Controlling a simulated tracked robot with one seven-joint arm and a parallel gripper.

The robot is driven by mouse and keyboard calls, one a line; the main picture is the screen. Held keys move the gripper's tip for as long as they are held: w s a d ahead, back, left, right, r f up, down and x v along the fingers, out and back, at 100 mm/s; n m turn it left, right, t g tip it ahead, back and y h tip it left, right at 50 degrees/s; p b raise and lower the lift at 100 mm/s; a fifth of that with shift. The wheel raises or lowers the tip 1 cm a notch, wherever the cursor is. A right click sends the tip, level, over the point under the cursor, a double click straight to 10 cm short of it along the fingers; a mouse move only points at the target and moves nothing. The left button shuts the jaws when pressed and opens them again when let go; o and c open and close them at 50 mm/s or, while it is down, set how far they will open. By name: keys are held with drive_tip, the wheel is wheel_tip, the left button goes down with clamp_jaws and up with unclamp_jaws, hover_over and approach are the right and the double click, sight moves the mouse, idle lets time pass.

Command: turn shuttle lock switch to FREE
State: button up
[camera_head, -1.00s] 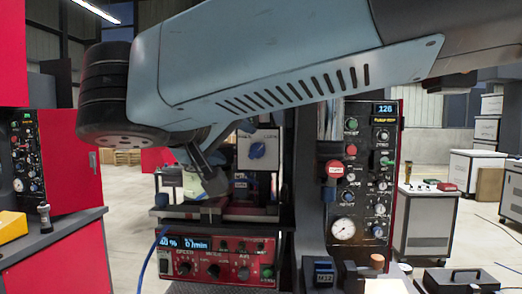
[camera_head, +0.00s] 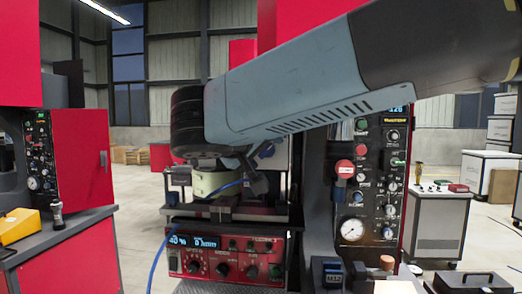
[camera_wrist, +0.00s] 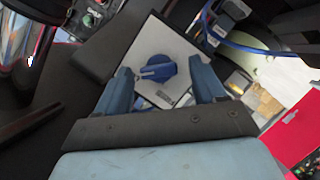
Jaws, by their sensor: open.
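The shuttle lock switch (camera_wrist: 157,68) is a blue rotary knob with a pale pointer line on a white plate (camera_wrist: 178,48). In the wrist view the plate looks tilted and its lettering is too small to read. My gripper (camera_wrist: 161,66) is open, its two blue fingers on either side of the knob, with a gap showing at each side. Contact cannot be told. In the head view my gripper (camera_head: 258,172) is in front of the plate, and the knob (camera_head: 266,150) is partly hidden behind it.
A red control box (camera_head: 222,256) with a display sits below. A dark gauge panel (camera_head: 376,190) with a red button (camera_head: 345,169) stands to the right. A blue cable (camera_wrist: 240,42) runs close to the plate. A black case (camera_head: 466,282) lies at lower right.

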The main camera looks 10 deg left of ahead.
drive_tip(key=c, duration=1.1)
drive_tip(key=shift+o, duration=0.2)
drive_tip(key=n+h, duration=0.1)
drive_tip(key=n, duration=0.2)
drive_tip(key=shift+a+f+t+h, duration=0.1)
drive_tip(key=shift+f+t+h, duration=0.15)
drive_tip(key=shift+t+h, duration=0.15)
drive_tip(key=n, duration=0.1)
drive_tip(key=n+t, duration=0.1)
drive_tip(key=n, duration=0.1)
drive_tip(key=n+h, duration=0.1)
drive_tip(key=shift+f+n+t, duration=0.25)
drive_tip(key=shift+n+t, duration=0.15)
drive_tip(key=n, duration=0.1)
drive_tip(key=n+t, duration=0.1)
drive_tip(key=n, duration=0.2)
drive_tip(key=shift+f+n+t, duration=0.25)
drive_tip(key=shift+n+t, duration=0.05)
drive_tip(key=shift+f+n+t+y, duration=0.1)
drive_tip(key=shift+n+t+y, duration=0.25)
drive_tip(key=shift+n, duration=0.85)
drive_tip(key=shift+f+n+t+y, duration=0.15)
drive_tip(key=shift+n+t, duration=0.4)
drive_tip(key=shift+n, duration=0.65)
